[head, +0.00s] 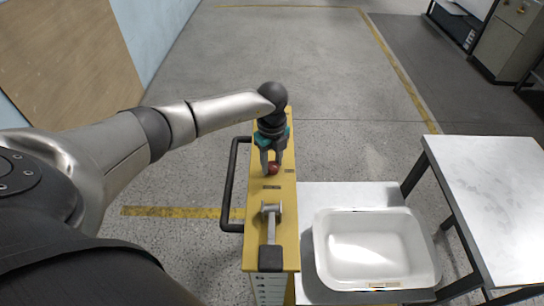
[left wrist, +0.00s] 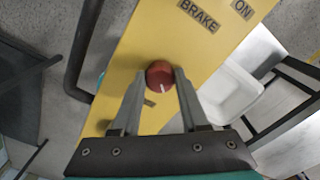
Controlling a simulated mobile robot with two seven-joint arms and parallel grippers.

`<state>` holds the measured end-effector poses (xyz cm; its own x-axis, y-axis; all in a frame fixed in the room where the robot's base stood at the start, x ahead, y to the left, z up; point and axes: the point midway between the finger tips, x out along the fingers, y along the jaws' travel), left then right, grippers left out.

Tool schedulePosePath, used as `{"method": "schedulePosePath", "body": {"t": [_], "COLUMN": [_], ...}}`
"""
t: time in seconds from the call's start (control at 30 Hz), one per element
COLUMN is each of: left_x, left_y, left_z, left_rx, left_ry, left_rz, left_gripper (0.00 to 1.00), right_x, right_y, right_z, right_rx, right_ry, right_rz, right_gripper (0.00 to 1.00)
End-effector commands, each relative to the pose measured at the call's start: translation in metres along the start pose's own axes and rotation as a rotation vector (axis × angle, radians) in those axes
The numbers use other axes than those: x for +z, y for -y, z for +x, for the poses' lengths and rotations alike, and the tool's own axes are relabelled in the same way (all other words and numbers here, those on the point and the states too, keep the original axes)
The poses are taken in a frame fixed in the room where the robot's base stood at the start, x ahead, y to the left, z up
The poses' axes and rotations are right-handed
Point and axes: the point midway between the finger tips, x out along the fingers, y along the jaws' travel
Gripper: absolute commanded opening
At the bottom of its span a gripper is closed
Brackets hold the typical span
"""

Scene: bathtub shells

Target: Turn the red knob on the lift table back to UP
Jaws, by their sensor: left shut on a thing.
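The red knob (head: 273,169) sits on the yellow top panel (head: 285,205) of the lift table. My left gripper (head: 270,165) comes down on it from above, with a finger on each side. In the left wrist view the knob (left wrist: 160,75) is between the fingertips of my left gripper (left wrist: 160,78), which are shut on it. A small white mark shows on the knob's edge, towards the lower right in that view. I cannot read an UP label in either view. My right gripper is not in view.
A metal lever with a black grip (head: 271,258) lies on the yellow panel nearer me. BRAKE (left wrist: 198,16) and ON labels show beside the knob. A black handle (head: 229,190) runs along the left side. A white tub shell (head: 428,272) and a white-topped table (head: 490,180) stand right.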

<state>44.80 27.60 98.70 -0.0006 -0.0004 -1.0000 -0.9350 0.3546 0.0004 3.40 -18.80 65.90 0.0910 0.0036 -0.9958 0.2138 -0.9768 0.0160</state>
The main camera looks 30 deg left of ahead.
Motion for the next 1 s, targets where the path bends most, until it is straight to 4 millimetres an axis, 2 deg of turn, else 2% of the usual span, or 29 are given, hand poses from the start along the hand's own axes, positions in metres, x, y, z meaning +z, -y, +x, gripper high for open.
{"method": "schedulePosePath", "body": {"t": [0.03, 0.5, 0.7, 1.0], "left_x": [0.000, 0.000, 0.000, 0.001], "left_y": [0.000, 0.000, 0.000, -0.001], "left_z": [-0.004, -0.004, -0.003, -0.002], "left_rx": [-0.001, -0.002, -0.001, -0.002], "left_ry": [0.000, 0.000, 0.000, 0.002], "left_rz": [-0.045, -0.465, -0.591, -0.689], "left_gripper": [0.00, 0.00, 0.00, 0.00], "right_x": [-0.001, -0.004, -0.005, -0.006], "right_y": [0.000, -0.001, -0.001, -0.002], "right_z": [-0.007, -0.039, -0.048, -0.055], "right_rx": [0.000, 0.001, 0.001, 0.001], "right_ry": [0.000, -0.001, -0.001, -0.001], "right_rz": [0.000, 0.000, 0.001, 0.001], "right_gripper": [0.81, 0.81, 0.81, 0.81]}}
